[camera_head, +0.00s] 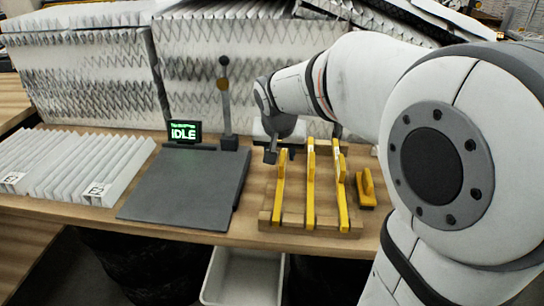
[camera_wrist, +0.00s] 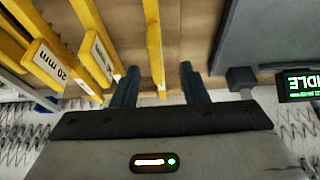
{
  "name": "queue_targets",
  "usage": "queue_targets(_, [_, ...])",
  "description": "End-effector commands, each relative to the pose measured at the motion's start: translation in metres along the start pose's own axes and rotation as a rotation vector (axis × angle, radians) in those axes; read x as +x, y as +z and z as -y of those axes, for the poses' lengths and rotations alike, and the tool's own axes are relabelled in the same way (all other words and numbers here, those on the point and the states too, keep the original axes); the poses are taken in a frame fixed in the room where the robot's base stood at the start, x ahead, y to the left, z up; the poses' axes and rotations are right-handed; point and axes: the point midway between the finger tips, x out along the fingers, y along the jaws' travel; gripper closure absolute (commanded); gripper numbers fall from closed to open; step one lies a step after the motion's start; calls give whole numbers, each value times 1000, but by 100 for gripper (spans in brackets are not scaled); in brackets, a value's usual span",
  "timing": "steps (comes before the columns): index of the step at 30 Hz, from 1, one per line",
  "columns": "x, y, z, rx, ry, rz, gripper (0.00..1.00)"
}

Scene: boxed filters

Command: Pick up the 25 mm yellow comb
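Several yellow combs stand on a wooden rack (camera_head: 350,226): a left comb (camera_head: 280,190), a middle comb (camera_head: 311,190) and a right comb (camera_head: 341,195). My gripper (camera_head: 271,155) is over the top of the left comb. In the wrist view my gripper (camera_wrist: 158,74) is open, and one yellow comb (camera_wrist: 154,45) lies between its fingers with a gap on each side. Beside it is a comb with a partly hidden label (camera_wrist: 103,60), then one labelled 20 mm (camera_wrist: 50,65). No 25 mm label is readable.
A short yellow block with a handle (camera_head: 366,190) lies right of the rack. Left are a dark grey plate (camera_head: 185,185), a post (camera_head: 226,105) and an IDLE display (camera_head: 185,131). Pleated filters (camera_head: 85,165) cover the table's left, and larger ones (camera_head: 85,75) stand behind.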

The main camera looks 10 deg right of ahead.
Motion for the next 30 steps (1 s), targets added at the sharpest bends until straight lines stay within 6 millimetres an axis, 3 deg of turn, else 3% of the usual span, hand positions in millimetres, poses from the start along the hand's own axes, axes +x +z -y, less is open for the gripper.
queue_targets(12, [53,-2,-5,-2,1,3,60])
queue_targets(20, [56,-2,-5,-2,-1,1,60])
queue_targets(30, [56,-2,-4,-3,-1,1,86])
